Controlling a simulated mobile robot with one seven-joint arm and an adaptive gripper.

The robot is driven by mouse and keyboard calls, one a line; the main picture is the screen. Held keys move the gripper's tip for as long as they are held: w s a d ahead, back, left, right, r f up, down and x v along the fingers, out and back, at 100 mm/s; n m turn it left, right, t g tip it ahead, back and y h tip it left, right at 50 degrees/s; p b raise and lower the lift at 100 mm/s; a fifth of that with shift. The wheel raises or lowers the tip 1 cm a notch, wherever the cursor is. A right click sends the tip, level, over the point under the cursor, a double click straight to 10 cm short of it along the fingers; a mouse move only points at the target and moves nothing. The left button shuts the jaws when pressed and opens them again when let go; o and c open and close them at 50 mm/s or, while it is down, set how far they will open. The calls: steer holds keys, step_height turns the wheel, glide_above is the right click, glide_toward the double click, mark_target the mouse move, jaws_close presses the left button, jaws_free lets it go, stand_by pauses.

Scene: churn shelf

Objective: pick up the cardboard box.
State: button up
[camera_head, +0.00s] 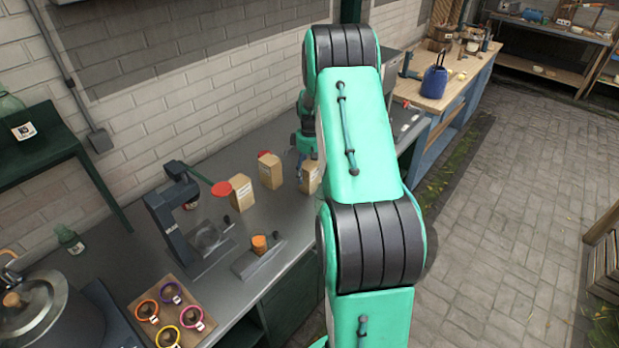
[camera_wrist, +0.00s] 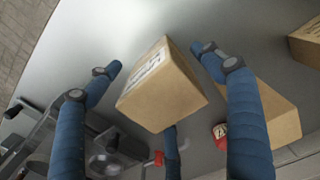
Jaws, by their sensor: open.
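A tan cardboard box (camera_wrist: 163,88) with a white label lies between the blue fingers of my gripper (camera_wrist: 158,65) in the wrist view. It looks tilted in that view. The fingers are spread, with visible gaps on both sides; I see no contact. A third finger shows below the box, partly hidden behind it. In the head view, the box (camera_head: 309,178) that seems to be the same one stands on the grey bench, partly hidden by my arm. My gripper (camera_head: 304,148) shows there only in part, close to this box.
Two similar boxes (camera_head: 241,192) (camera_head: 270,170) stand to the left on the bench (camera_head: 212,160). A second box (camera_wrist: 277,112) lies close behind the right finger. A dark press (camera_head: 176,215), a ring tray (camera_head: 172,312) and a pot (camera_head: 40,315) are nearer. The brick wall borders the bench.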

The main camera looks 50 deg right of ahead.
mark_target(309, 164)
steer(key=shift+w+f+b, duration=0.1)
steer(key=shift+f+b, duration=0.35)
steer(key=shift+f, duration=2.15)
steer(key=shift+c, duration=0.5)
steer(key=c, duration=1.4)
steer(key=shift+r, duration=0.15)
steer(key=shift+r+p, duration=0.7)
steer(key=shift+r, duration=4.2)
